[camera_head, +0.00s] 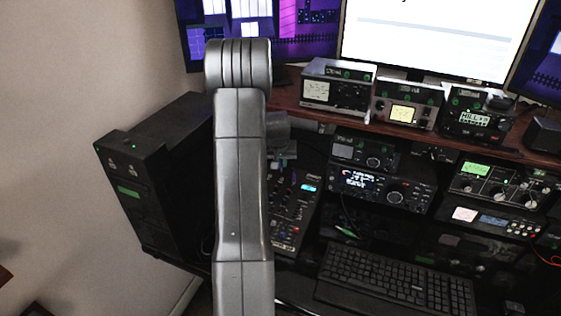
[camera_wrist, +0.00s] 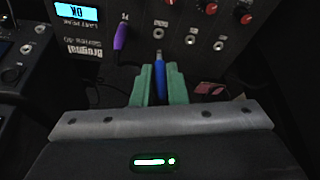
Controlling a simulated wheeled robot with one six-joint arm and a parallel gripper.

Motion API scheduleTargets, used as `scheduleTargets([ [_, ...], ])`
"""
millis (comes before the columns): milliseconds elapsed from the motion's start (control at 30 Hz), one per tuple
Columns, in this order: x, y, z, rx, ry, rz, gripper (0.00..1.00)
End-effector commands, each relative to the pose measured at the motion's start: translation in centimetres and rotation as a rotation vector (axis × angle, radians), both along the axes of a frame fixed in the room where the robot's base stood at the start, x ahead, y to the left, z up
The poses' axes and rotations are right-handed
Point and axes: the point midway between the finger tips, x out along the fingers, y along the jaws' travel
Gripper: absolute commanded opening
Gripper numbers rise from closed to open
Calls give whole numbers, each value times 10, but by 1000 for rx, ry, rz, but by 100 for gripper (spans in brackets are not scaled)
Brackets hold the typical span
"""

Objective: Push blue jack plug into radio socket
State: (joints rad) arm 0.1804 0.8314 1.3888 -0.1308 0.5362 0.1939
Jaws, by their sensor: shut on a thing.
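The blue jack plug (camera_wrist: 160,80) is held between the green fingers of my gripper (camera_wrist: 159,67) in the wrist view. Its bare metal tip points up the picture toward the radio's dark panel (camera_wrist: 205,15). A socket (camera_wrist: 162,32) lies almost straight ahead of the tip, with a small gap showing between them. More sockets sit to its right, one (camera_wrist: 190,40) and another (camera_wrist: 218,44). A purple plug (camera_wrist: 122,38) sits in the panel just left of the blue plug. In the head view my arm hides the gripper and the blue plug.
Red knobs (camera_wrist: 243,14) stand out from the panel at upper right, and a lit blue display (camera_wrist: 76,12) is at upper left. Dark cable runs by the purple plug. In the head view, a mixer-like unit (camera_head: 296,205), radios (camera_head: 383,185) and a keyboard (camera_head: 395,280) crowd the desk.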

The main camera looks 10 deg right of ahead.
Motion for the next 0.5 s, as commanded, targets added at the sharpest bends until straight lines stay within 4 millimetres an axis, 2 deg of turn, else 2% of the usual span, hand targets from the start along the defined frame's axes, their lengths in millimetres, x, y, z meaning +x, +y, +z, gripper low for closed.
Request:
scheduleTargets([
  [33,0,0,-9,0,0,0,0],
  [200,2,-1,-20,0,0,0,0],
  [500,2,-1,-22,0,0,0,0],
])
